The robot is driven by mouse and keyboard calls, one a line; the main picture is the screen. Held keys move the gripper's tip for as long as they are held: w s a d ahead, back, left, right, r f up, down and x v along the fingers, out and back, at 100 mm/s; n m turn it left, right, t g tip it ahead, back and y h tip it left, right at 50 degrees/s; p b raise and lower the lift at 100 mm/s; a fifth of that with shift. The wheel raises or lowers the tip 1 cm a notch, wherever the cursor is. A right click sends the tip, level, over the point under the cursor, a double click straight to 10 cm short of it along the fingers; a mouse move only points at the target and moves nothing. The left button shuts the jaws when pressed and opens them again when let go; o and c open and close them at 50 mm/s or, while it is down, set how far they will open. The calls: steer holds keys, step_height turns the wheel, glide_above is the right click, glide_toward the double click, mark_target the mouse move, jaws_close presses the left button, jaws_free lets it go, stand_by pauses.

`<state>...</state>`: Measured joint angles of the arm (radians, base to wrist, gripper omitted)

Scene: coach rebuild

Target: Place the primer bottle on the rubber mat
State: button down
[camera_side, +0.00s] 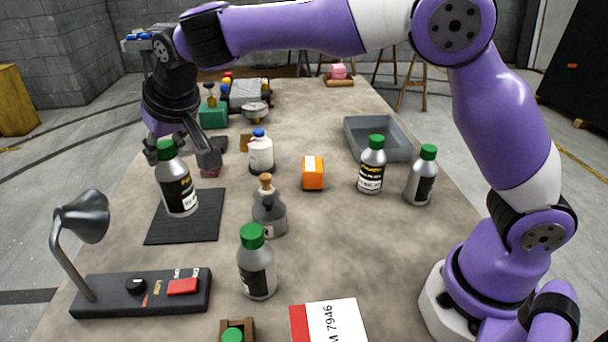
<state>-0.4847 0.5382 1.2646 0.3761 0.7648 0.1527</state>
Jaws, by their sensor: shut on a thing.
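My gripper (187,150) is shut on a silver bottle (177,188) with a green cap and a black label, gripping it near the cap. I take this as the primer bottle, though its label is too small to read. The bottle is nearly upright over the black rubber mat (210,228). I cannot tell whether its base touches the mat or hangs just above it. Similar green-capped bottles stand on the table: one near the middle front (257,268) and two at the right, one (371,170) beside the other (421,180).
A lamp (85,220) on a black switch base (140,293) stands in front of the mat. A corked grey flask (269,212), a blue-capped white bottle (260,153) and an orange box (313,173) are right of it. A grey tray (378,138) lies farther right.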

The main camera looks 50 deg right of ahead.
steer(key=w+d+f, duration=0.3)
steer(key=f, duration=0.3)
steer(key=shift+f, duration=0.35)
steer(key=shift+w, duration=0.1)
steer(key=c, duration=0.6)
jaws_free()
steer(key=shift+f, duration=0.15)
steer(key=shift+o, duration=0.2)
